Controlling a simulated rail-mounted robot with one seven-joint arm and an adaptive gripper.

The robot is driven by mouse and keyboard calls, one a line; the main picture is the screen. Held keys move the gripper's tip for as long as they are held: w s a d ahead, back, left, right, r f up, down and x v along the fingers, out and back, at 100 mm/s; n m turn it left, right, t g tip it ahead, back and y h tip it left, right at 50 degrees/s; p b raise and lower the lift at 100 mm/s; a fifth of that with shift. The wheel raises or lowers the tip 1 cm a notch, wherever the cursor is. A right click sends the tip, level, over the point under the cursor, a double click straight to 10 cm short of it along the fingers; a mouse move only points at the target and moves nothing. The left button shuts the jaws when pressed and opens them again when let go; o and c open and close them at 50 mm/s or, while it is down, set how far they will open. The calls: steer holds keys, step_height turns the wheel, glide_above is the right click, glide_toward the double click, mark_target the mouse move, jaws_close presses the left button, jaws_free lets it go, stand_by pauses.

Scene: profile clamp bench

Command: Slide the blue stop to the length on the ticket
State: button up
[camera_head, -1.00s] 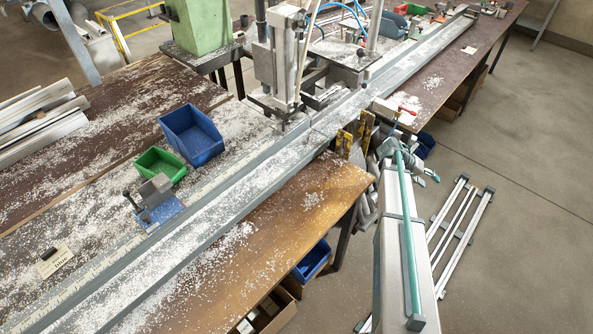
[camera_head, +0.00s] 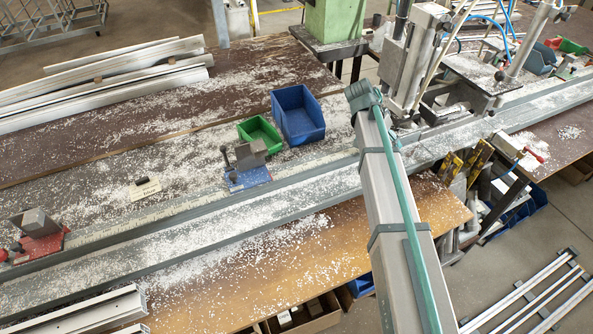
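The blue stop (camera_head: 246,180) stands on the bench along the scale rail, with a grey metal block and a dark upright clamp handle on it. A small pale ticket (camera_head: 144,189) with a dark clip stands farther left, behind the rail; its writing is too small to read. A pale graduated scale strip (camera_head: 150,216) runs along the rail in front of the ticket. My arm reaches up from the lower right across the rail, right of the blue stop. My gripper does not show.
A red stop (camera_head: 38,247) sits at the rail's left. Green (camera_head: 259,133) and blue (camera_head: 297,115) bins stand behind the blue stop. A clamp machine (camera_head: 414,65) stands to the right. White chips litter the bench; profiles (camera_head: 110,78) lie at the back left.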

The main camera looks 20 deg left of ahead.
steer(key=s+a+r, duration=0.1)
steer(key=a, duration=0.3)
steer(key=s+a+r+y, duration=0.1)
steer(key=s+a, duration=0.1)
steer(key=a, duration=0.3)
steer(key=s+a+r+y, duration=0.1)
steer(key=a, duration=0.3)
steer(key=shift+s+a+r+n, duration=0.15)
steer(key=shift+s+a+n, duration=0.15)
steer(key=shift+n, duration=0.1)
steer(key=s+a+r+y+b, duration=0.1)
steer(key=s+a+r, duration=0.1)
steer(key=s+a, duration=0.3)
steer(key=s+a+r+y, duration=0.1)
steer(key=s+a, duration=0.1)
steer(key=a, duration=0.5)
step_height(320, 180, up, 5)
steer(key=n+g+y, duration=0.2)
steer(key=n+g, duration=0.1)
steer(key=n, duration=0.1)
glide_above(233, 174)
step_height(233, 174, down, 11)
steer(key=p, duration=0.3)
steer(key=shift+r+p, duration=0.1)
steer(key=shift+p, duration=0.2)
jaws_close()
